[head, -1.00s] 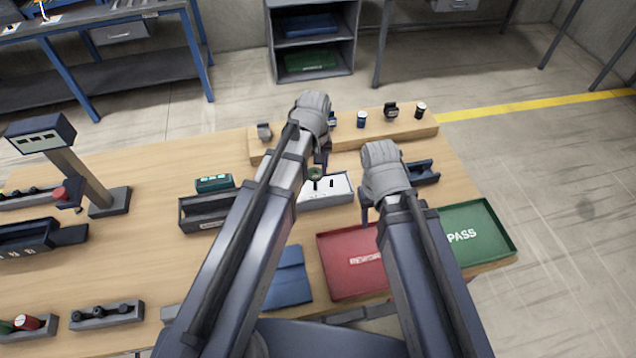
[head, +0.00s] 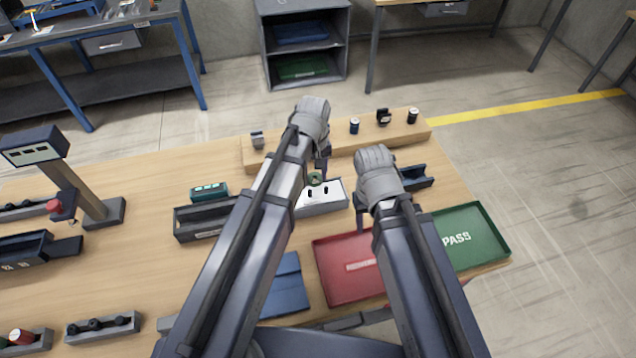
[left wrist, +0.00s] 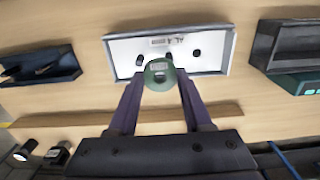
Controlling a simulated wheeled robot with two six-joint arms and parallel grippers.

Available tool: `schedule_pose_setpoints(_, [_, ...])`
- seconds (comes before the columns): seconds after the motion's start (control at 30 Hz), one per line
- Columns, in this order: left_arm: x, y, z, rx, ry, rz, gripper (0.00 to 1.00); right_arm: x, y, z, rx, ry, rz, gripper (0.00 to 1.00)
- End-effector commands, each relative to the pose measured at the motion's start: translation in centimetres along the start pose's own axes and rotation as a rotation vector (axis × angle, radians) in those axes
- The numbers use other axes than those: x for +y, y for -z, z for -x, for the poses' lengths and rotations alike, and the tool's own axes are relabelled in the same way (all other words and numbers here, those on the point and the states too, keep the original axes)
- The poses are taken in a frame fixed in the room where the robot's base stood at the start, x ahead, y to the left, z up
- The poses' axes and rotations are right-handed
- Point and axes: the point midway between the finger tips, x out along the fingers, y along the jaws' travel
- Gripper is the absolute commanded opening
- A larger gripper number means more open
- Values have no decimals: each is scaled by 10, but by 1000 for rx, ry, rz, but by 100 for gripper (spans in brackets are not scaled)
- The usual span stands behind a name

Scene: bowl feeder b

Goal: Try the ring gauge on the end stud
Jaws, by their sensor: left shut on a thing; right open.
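The ring gauge (head: 314,178) is a small green ring in my left gripper (head: 321,168). The left wrist view shows the ring (left wrist: 160,74) between the fingertips (left wrist: 160,84), over the near edge of a white-topped block (left wrist: 212,62). Dark upright studs show on the block in a row, including one (left wrist: 138,60) and another (left wrist: 197,53). The ring partly covers the view of the middle one. In the head view the block (head: 338,201) shows two studs; my left arm hides its left part. The ring looks clear of the studs; its height is hard to tell. My right gripper (head: 360,218) is open and empty beside the block.
A red tray (head: 335,285) and a green PASS tray (head: 490,232) lie at the right front. A dark bin (head: 185,222) and a teal box (head: 208,191) stand left of the block. A wooden ledge (head: 350,145) with small parts runs behind. A dark cradle (head: 415,180) stands at right.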

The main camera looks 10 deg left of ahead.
Motion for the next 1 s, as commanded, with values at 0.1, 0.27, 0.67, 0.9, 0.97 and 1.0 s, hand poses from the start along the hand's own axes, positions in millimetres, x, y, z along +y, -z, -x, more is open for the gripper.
schedule_pose_setpoints(0.1, [24, 2, 9, 0, 0, -4, 0, 1, 0, 9, 0, 0, 1, 50])
schedule_pose_setpoints(0.27, [36, 0, 10, 0, 0, 0, 0, 1, -1, 10, 0, 0, 1, 50])
schedule_pose_setpoints(0.67, [34, 0, 4, 0, 0, 1, 0, 0, 0, 4, 0, 0, 1, 50])
schedule_pose_setpoints(0.9, [34, 0, -15, 0, 0, 1, 0, -1, 1, -15, 0, 0, 0, 50])
schedule_pose_setpoints(0.97, [34, 0, -20, 0, 0, 1, 0, -2, 1, -20, 0, 0, 0, 50])
schedule_pose_setpoints(1.0, [34, 0, -24, 0, 0, 1, 0, -2, 1, -24, 0, 0, 0, 50])
